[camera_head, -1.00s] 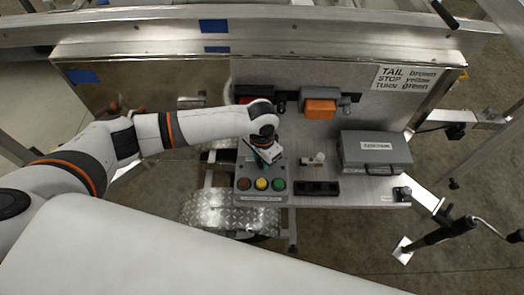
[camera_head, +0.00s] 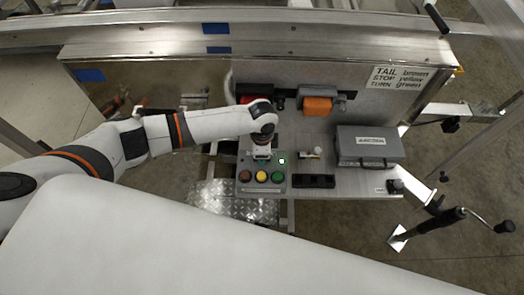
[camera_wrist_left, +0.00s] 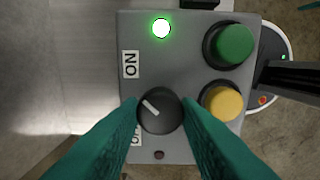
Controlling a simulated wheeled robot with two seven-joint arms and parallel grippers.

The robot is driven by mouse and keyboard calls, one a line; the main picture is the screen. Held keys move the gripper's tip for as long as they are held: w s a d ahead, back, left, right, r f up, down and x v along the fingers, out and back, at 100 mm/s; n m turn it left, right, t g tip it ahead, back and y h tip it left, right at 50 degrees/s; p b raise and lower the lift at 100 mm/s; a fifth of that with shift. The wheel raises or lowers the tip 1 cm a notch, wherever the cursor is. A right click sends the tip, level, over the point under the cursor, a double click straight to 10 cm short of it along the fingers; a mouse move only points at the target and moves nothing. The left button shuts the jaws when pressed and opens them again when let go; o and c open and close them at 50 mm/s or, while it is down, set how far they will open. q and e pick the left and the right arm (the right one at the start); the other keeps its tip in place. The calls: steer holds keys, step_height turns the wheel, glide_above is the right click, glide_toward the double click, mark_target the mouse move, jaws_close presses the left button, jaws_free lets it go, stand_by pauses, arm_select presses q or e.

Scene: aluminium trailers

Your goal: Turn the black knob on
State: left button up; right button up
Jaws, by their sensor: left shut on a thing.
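The black knob (camera_wrist_left: 160,111) sits on a grey control box (camera_wrist_left: 190,78), seen in the left wrist view. Its white pointer line slants toward the upper left, on the side of the "ON" label (camera_wrist_left: 130,64). A second label below is partly hidden by a finger. My left gripper (camera_wrist_left: 161,104) has its teal fingers closed on both sides of the knob. A small round lamp (camera_wrist_left: 161,28) on the box glows green-white, and also shows lit in the head view (camera_head: 282,161). In the head view my left gripper (camera_head: 262,155) hides the knob. My right gripper is not in view.
The box carries red (camera_head: 245,176), yellow (camera_head: 262,176) and green (camera_head: 277,177) buttons close to my gripper. A grey case (camera_head: 368,147), a black tray (camera_head: 314,181) and an orange block (camera_head: 317,106) are nearby.

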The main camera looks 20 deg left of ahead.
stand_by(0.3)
arm_select(q)
steer(key=o, duration=1)
steer(key=shift+c, duration=0.2)
step_height(320, 180, up, 12)
steer(key=shift+b, duration=0.3)
